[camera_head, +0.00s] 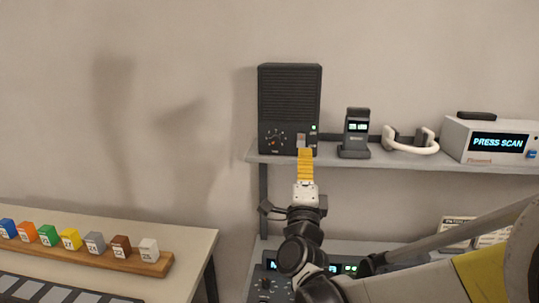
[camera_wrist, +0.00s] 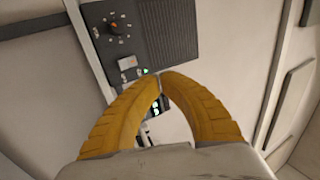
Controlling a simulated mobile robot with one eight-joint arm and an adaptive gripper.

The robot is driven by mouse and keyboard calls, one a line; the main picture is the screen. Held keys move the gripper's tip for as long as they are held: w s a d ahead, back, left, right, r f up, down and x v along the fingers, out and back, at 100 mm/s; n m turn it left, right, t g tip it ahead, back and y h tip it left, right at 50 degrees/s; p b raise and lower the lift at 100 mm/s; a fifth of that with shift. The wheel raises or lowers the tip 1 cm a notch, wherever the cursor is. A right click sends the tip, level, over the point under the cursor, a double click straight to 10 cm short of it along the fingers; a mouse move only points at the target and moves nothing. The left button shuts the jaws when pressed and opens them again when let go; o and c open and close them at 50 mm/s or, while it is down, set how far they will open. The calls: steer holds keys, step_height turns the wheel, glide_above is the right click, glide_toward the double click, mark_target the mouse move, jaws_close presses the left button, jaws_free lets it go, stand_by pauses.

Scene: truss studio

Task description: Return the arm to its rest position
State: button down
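My gripper (camera_head: 305,151) is raised in front of the black speaker unit (camera_head: 290,95) on the wall shelf. Its yellow fingers curve in and their tips meet in the wrist view (camera_wrist: 157,77), with nothing seen between them. The tips point at the lower part of the speaker's front, just below a light-coloured switch (camera_head: 301,140) and near a small green light. Whether they touch the unit cannot be told. My arm reaches up from the lower right in the head view.
The shelf (camera_head: 400,159) also holds a handheld device (camera_head: 356,133), white headphones (camera_head: 410,141) and a scanner box (camera_head: 490,138) reading "PRESS SCAN". Several coloured, labelled blocks stand on a wooden rack (camera_head: 150,264) on the left table. Equipment with dials and lit displays sits below the shelf.

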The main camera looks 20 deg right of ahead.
steer(key=s+a+f+n+g+y, duration=0.3)
steer(key=a+f+n+y, duration=0.25)
steer(key=n, duration=0.25)
steer(key=s+a+f+n+g+y, duration=0.25)
steer(key=a+f+n+y, duration=0.35)
steer(key=n, duration=0.3)
steer(key=s+f+n+g, duration=0.3)
steer(key=s+f+g, duration=0.1)
steer(key=s, duration=0.3)
steer(key=s+d+f+n+g+h, duration=0.1)
steer(key=s+f+n+g, duration=0.2)
steer(key=s+f, duration=0.3)
steer(key=shift+s+d+f+g, duration=0.2)
steer(key=shift+s+g, duration=0.25)
steer(key=shift+s, duration=0.75)
steer(key=shift+h, duration=0.25)
